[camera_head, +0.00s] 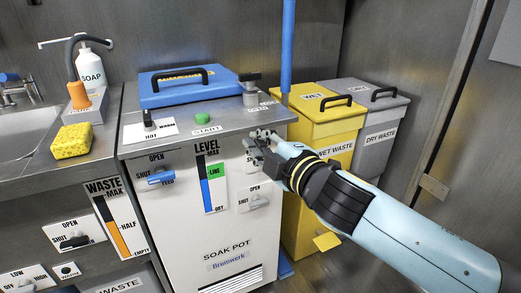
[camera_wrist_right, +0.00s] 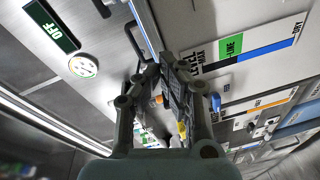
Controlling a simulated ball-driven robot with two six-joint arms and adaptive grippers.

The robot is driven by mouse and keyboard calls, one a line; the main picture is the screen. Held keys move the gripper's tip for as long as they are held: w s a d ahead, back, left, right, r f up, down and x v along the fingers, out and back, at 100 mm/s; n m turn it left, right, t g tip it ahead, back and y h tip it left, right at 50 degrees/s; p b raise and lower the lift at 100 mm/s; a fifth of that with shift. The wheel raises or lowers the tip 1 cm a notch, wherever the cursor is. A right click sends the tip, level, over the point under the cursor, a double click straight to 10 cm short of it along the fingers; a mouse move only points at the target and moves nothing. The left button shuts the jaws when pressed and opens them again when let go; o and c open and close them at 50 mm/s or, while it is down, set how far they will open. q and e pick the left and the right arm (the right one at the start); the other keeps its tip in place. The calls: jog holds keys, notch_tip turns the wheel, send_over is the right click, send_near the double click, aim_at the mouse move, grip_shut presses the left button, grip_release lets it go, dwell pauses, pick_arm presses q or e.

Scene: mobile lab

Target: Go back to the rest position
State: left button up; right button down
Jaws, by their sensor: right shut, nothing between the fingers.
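My right gripper (camera_head: 258,143) is in front of the top right edge of the white soak pot cabinet (camera_head: 190,240), below the steel top. Its fingers are shut with nothing between them. In the right wrist view, my gripper (camera_wrist_right: 163,68) points along the cabinet front, with the level gauge (camera_wrist_right: 245,45) to its right. The arm comes in from the right at a slant. My left gripper is in neither view.
A yellow wet waste bin (camera_head: 318,120) and a grey dry waste bin (camera_head: 378,140) stand right of the cabinet. A blue lid (camera_head: 190,92), a green start button (camera_head: 202,118) and a grey knob (camera_head: 250,95) are on top. A yellow sponge (camera_head: 71,139) lies near the sink.

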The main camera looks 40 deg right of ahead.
jog(key=shift+a, duration=0.15)
jog(key=s+d+f+m+g+p, duration=0.1)
jog(key=s+f+m+g, duration=0.3)
jog(key=f, duration=0.7)
jog(key=s+f+g+p, duration=0.1)
jog(key=s+f+g, duration=0.1)
jog(key=s+f, duration=0.6)
jog(key=s+d+f+m+g+p, duration=0.1)
jog(key=s+f+g, duration=0.2)
jog(key=f, duration=1)
jog(key=s+f+m+g, duration=0.2)
jog(key=s+f, duration=0.3)
jog(key=s, duration=0.5)
jog(key=s+a+f+m+g, duration=0.1)
jog(key=s+f+m+g, duration=0.2)
jog(key=s, duration=0.8)
jog(key=s+a+f+m+g+p, duration=0.1)
jog(key=s+f+m+g, duration=0.1)
jog(key=s+f, duration=0.4)
jog(key=s, duration=0.5)
jog(key=shift+s+f+m+g+y, duration=0.15)
jog(key=shift+f+m+g+y, duration=0.25)
jog(key=c, duration=2)
grip_release()
